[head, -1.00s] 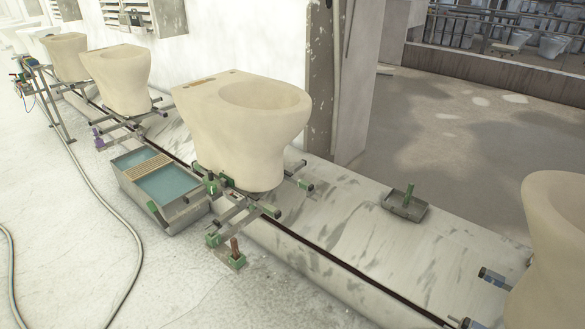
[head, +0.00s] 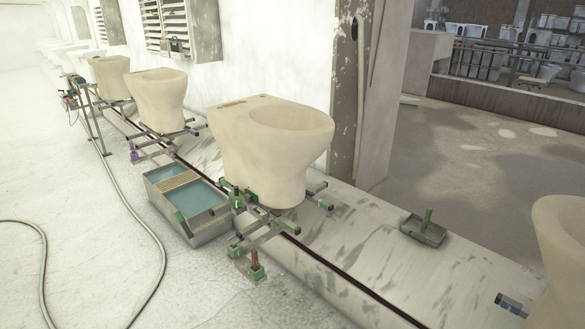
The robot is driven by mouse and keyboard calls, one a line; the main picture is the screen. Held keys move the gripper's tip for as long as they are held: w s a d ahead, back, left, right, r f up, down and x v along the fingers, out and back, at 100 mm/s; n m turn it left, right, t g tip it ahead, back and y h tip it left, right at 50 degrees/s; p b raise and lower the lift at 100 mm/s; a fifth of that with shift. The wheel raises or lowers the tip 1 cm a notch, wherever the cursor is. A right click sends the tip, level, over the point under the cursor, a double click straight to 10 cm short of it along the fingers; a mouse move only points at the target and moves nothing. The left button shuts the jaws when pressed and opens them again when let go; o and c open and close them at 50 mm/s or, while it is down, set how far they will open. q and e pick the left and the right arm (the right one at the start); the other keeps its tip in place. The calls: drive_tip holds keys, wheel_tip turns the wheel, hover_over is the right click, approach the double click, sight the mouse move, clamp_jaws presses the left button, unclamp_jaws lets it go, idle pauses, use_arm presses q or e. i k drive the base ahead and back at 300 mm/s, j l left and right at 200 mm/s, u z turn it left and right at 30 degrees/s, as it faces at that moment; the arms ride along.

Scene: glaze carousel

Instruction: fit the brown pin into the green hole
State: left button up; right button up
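The brown pin (head: 255,260) is small and upright at the front end of the carrier under the nearest whole bowl. Its lower end meets a green block (head: 257,273); how deep it sits there I cannot tell. Other green blocks (head: 235,251) are on the same carrier, and any hole in them is too small to make out. A green pin (head: 427,217) stands in a small grey tray (head: 424,235) on the marbled ledge to the right. Neither of my grippers is in view.
The beige toilet bowl (head: 262,165) stands on the carrier (head: 266,235). A trough of blue water (head: 197,199) with a slatted board is left of it. A hose (head: 160,270) lies on the pale floor. Another bowl (head: 563,245) is cut off at right.

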sight(235, 251)
drive_tip(key=i+j, duration=0.25)
drive_tip(key=i, duration=0.15)
drive_tip(key=i+j, duration=0.25)
drive_tip(key=i, duration=0.15)
drive_tip(key=i+j, duration=0.25)
drive_tip(key=i, duration=0.2)
